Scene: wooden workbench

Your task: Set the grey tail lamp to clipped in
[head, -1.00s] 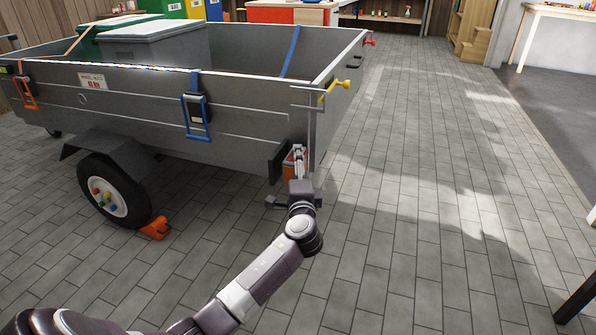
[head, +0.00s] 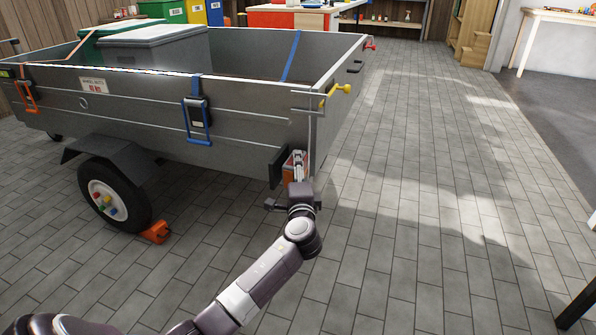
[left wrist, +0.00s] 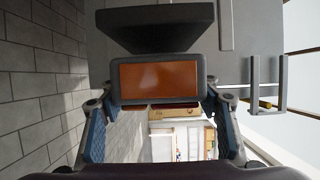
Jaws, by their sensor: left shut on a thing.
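The tail lamp (left wrist: 158,78) has a grey housing and an orange lens. It is at the rear corner of the grey trailer (head: 240,125), low on its end, where a small orange-red part of it (head: 289,160) shows in the head view. My left gripper (head: 298,170) reaches up to it from below. In the left wrist view, the gripper's two fingers (left wrist: 160,106) are shut on the lamp's sides. A dark block (left wrist: 156,28) sits right beside the lamp. Whether the lamp is seated in its mount cannot be told. My right gripper is not in view.
A yellow handle (head: 336,92) sticks out from the trailer corner above my gripper. An orange wheel chock (head: 155,232) stands by the trailer wheel (head: 112,195).

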